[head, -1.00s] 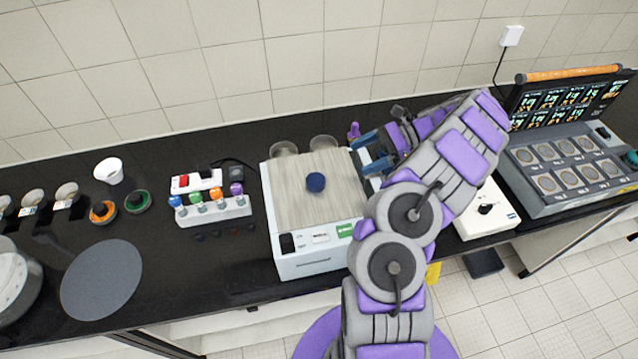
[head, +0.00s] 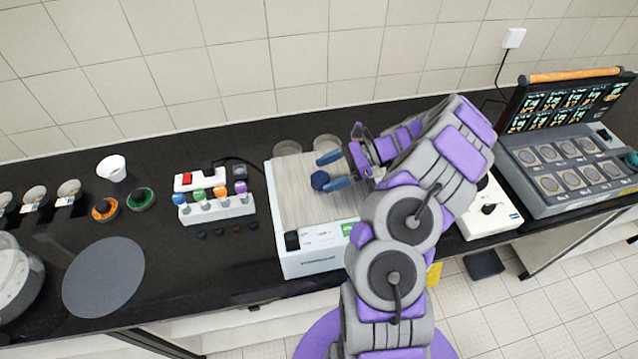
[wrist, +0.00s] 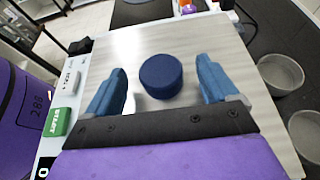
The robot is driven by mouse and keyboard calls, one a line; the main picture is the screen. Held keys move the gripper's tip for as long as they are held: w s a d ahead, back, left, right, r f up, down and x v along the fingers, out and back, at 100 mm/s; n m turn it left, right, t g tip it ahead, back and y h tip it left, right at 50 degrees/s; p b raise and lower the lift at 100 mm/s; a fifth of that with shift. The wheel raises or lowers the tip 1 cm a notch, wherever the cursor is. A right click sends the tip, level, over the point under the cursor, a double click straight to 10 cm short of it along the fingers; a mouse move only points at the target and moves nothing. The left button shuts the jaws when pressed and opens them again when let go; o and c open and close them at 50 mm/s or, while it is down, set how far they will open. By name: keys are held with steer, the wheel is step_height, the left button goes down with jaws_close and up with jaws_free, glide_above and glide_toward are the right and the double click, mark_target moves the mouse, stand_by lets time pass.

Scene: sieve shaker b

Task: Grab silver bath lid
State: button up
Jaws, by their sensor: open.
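The silver bath lid (head: 292,205) is a flat, brushed grey-beige panel with a round dark blue knob (head: 320,180) at its middle. It lies on top of a white box-shaped bath (head: 312,262) on the counter. In the wrist view the lid (wrist: 205,50) fills the middle, and the knob (wrist: 161,76) stands between and slightly beyond the blue fingers. My gripper (head: 330,170) is open above the lid, with its fingertips near the knob. In the wrist view my gripper (wrist: 160,90) has one finger on each side of the knob, with gaps showing.
Two round glass dishes (head: 288,148) sit behind the bath. A rack with coloured-top bottles (head: 217,208) stands to the left. A white device (head: 490,210) and a grey console with a screen (head: 570,165) are to the right. A tiled wall closes the back.

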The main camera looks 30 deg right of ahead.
mark_target(324, 176)
steer(key=x, duration=0.2)
steer(key=shift+a+f, duration=0.2)
steer(key=shift+w+a+f, duration=0.15)
steer(key=shift+f, duration=0.05)
steer(key=shift+c, duration=0.4)
steer(key=c, duration=1.4)
